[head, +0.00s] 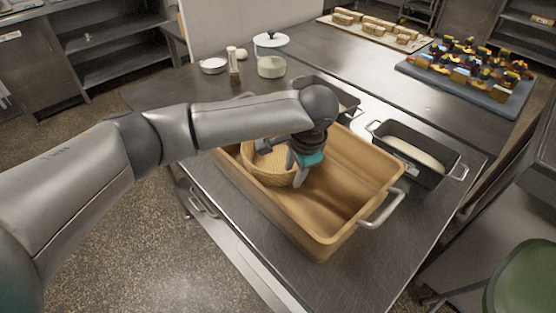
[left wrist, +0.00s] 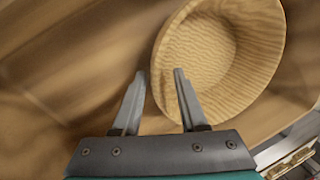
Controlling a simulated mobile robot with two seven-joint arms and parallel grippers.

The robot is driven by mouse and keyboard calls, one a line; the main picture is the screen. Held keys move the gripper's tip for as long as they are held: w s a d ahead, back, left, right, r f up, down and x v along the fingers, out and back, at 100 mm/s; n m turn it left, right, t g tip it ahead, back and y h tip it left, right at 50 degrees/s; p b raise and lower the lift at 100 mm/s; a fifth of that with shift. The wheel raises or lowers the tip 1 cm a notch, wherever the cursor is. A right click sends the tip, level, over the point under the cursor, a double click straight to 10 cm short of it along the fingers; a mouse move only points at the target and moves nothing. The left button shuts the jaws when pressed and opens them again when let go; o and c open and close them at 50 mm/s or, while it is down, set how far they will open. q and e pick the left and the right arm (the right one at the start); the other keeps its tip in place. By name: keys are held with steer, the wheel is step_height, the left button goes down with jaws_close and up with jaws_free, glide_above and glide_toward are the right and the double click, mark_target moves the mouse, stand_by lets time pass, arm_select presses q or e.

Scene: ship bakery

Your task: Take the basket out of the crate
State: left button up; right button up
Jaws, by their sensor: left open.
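The basket (head: 262,169) is round, woven and tan. It sits inside the left end of the brown wooden crate (head: 345,165), which stands on the metal table. My left gripper (head: 295,168) reaches down into the crate at the basket's right side and hides part of its rim. In the left wrist view the basket (left wrist: 232,50) is at the upper right, and my left gripper (left wrist: 158,85) is open with a gap between its fingers. One finger overlaps the basket's near wall; whether it touches cannot be told. My right gripper is not in view.
A dark pan with dough (head: 415,154) stands right of the crate, and another dark pan (head: 335,92) behind it. A lidded jar (head: 271,56) and a white dish (head: 214,65) are at the back left. The crate's metal handle (head: 382,210) sticks out at right.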

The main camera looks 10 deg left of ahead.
arm_select(q)
steer(key=shift+x, duration=0.9)
steer(key=shift+c, duration=0.3)
jaws_close()
steer(key=shift+r, duration=0.1)
